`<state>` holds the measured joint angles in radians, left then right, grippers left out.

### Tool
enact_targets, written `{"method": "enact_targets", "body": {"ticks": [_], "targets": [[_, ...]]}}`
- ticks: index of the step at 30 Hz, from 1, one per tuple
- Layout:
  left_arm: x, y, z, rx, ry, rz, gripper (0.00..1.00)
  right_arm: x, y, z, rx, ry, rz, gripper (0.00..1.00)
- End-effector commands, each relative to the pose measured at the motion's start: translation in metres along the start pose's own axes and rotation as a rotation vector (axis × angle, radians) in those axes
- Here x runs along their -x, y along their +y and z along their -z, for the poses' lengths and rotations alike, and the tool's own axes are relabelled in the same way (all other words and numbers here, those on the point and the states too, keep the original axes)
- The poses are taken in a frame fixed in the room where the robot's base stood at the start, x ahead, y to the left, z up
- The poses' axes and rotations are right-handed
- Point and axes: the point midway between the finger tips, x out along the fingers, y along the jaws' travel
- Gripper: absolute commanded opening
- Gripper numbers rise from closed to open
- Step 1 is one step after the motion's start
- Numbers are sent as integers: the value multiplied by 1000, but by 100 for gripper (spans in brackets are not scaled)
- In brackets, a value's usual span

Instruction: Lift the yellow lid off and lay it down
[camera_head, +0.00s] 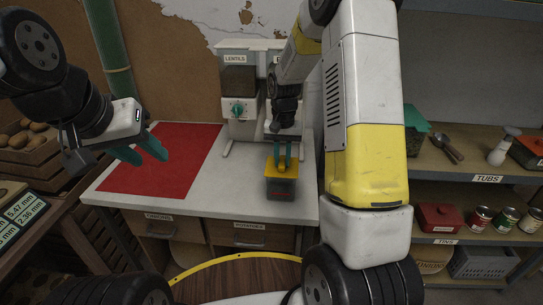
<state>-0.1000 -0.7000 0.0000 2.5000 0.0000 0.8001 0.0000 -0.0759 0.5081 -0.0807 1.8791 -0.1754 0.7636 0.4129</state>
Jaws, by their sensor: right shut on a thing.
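The yellow lid (271,172) is on top of a small dark grey box (281,190) on the white worktop. I see no clear gap between lid and box. My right gripper (282,165) points down from above, its teal fingers shut on the lid's raised yellow handle. The fingers hide part of the handle. My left gripper (146,155) is at the left, over the red mat, open and empty, well away from the lid.
A red mat (165,165) lies on the left of the white worktop (225,190), with bare worktop between it and the box. A lentils dispenser (238,100) stands behind. Shelves at right hold tins (480,218) and a red box (438,216).

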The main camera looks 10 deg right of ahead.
Motion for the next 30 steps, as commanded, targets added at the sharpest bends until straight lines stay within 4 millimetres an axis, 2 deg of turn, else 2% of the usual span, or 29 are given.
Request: {"method": "enact_targets", "body": {"ticks": [23,30], "targets": [[0,0,0,0,0,0,36,21,0,0,0,2,1,0],[0,0,0,0,0,0,36,36,0,1,0,3,1,0]]}}
